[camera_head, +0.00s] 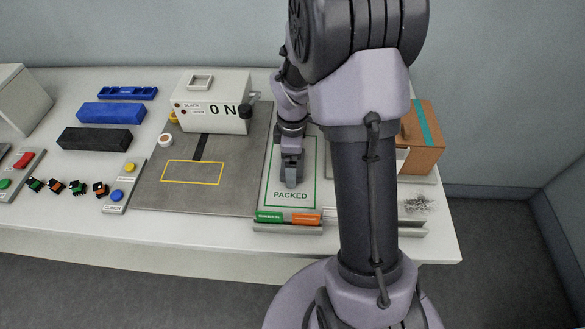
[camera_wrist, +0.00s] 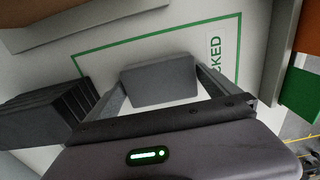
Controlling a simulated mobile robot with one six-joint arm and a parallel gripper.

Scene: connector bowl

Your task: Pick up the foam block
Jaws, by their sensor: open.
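A plain grey block, which I take to be the foam block (camera_wrist: 160,82), lies on the white pad with a green outline marked PACKED (camera_head: 308,178). In the wrist view it sits between the two fingers of my gripper (camera_wrist: 162,78), which stand apart on either side of it. I cannot tell whether either finger touches it. In the head view my gripper (camera_head: 291,178) points down over the pad, just above the PACKED lettering.
A dark ribbed object (camera_wrist: 45,115) is close on the left in the wrist view. A green and orange strip (camera_head: 289,218) runs along the pad's near edge. A white box (camera_head: 212,102) stands behind left on the grey mat (camera_head: 232,175). A brown box (camera_head: 421,138) is at right.

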